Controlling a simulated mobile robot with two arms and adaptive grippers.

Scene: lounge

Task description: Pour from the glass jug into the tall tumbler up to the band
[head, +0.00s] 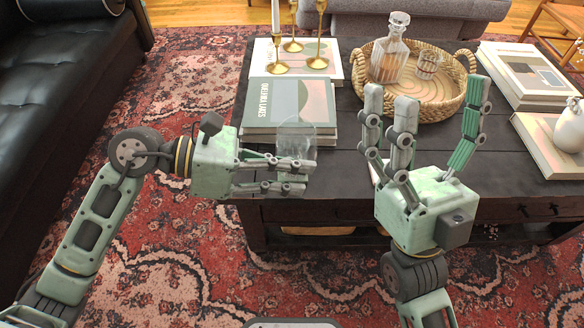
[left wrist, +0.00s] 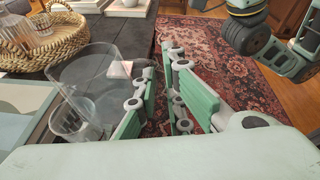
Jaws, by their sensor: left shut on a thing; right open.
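My left gripper (head: 303,177) is shut on a clear glass vessel (head: 297,136) at the table's front edge, in front of the books. In the left wrist view this glass (left wrist: 88,72) has a wide open mouth. I cannot tell whether it is the jug or the tumbler, and no liquid or band shows clearly. A smaller clear glass shape (left wrist: 72,122) shows at its lower left, and I cannot tell whether it is a separate glass. My right gripper (head: 424,105) is open and empty, fingers pointing up, in front of the tray.
Stacked books (head: 262,108), brass candlesticks (head: 319,50) and a white vase (head: 570,128) stand on the dark table (head: 345,142). A black sofa (head: 60,80) is at left.

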